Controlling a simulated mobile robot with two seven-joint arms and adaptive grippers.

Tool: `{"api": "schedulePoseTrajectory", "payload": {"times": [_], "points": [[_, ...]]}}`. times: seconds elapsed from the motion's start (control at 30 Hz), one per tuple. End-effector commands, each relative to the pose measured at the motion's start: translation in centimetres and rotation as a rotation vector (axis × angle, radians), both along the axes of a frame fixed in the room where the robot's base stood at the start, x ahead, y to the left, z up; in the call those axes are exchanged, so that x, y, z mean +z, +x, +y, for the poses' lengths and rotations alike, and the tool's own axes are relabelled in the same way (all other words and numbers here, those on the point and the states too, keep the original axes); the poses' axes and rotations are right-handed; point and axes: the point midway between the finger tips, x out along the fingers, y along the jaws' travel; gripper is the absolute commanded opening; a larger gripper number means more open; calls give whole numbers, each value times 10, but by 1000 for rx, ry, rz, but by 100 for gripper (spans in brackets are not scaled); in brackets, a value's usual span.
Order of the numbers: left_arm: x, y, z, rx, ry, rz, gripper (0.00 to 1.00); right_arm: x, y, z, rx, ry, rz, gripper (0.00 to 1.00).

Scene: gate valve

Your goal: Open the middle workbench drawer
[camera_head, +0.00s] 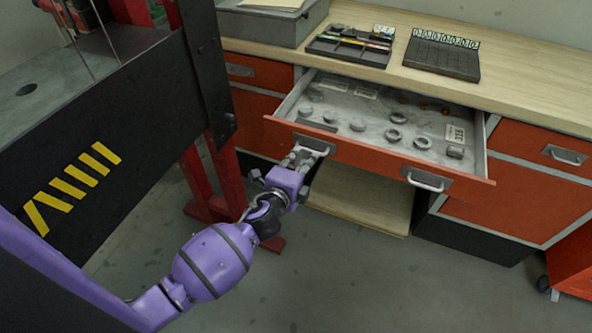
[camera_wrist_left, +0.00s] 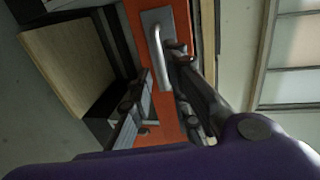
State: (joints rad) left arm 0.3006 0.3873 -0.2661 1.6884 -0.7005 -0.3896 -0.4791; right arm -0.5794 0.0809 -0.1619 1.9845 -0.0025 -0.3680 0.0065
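The middle workbench drawer (camera_head: 376,156), with an orange front, stands pulled out, and its grey inside with small parts shows. It has a metal left handle (camera_head: 316,144) and a metal right handle (camera_head: 427,181). My left gripper (camera_head: 300,157) is at the left handle, in front of the drawer. In the left wrist view, the handle bar (camera_wrist_left: 157,45) runs between the fingertips of my left gripper (camera_wrist_left: 163,68). The fingers stand apart on either side of the bar, but whether they press on it is unclear. My right gripper is not in view.
The wooden worktop (camera_head: 510,80) carries a grey case (camera_head: 262,25), a tool tray (camera_head: 348,46) and a dark box (camera_head: 440,55). A black machine panel with yellow stripes (camera_head: 75,185) and red legs (camera_head: 226,170) stands close left of my arm. Floor is clear in front.

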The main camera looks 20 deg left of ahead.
Motion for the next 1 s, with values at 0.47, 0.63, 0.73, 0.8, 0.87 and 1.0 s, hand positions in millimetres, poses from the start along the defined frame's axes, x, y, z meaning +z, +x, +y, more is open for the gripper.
{"api": "schedulePoseTrajectory", "payload": {"times": [0.47,0.63,0.73,0.8,0.87,1.0], "points": [[14,-61,2,0,0,-1,17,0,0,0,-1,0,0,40],[14,-61,2,0,0,-1,17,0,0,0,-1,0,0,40],[14,-61,2,0,0,-1,17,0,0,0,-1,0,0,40],[14,-61,2,0,-1,-1,17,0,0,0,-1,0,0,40],[14,-61,2,0,-1,-1,17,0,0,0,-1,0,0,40],[14,-61,2,3,-14,-1,17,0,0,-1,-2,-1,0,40]]}}
